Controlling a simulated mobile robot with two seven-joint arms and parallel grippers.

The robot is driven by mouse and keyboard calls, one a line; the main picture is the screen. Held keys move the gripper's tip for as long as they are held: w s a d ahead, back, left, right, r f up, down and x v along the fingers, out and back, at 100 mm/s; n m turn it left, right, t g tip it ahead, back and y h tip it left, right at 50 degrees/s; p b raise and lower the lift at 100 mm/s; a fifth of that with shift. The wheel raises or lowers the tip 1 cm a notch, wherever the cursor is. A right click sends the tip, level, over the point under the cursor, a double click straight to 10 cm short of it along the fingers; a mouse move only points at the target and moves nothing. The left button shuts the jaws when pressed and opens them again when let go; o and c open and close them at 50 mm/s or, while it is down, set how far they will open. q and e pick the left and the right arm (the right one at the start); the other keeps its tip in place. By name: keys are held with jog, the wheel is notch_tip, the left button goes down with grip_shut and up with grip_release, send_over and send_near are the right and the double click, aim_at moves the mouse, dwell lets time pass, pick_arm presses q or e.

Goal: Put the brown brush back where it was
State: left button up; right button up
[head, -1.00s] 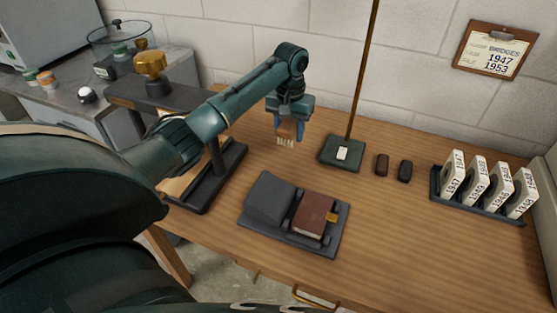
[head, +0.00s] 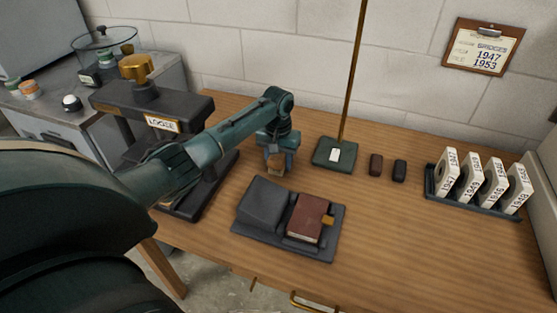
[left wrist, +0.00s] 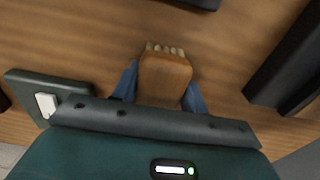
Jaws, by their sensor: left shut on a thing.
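My left gripper (head: 277,160) is shut on the brown brush (left wrist: 165,78). In the left wrist view the brush's brown block sits between the two blue fingers, with pale bristles at its far edge. In the head view the brush (head: 275,170) shows only in part below the gripper, low over the wooden table (head: 420,250). I cannot tell whether its bristles touch the table. It is behind the grey book cradle and left of the green pole base (head: 322,160). My right gripper is not in view.
A grey cradle (head: 262,205) holds a red-brown book (head: 306,218) in front. A dark press (head: 185,100) labelled LOOSE stands left. Small brown (head: 376,165) and black (head: 400,170) blocks lie right of the pole (head: 355,60). A rack (head: 470,203) with year-labelled pieces stands further right.

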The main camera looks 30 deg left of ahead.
pick_arm(q)
jog(key=o, duration=0.9)
jog(key=shift+f, duration=0.1)
notch_tip(320, 180, up, 12)
jog(key=shift+r+p, duration=0.2)
jog(key=shift+p, duration=0.35)
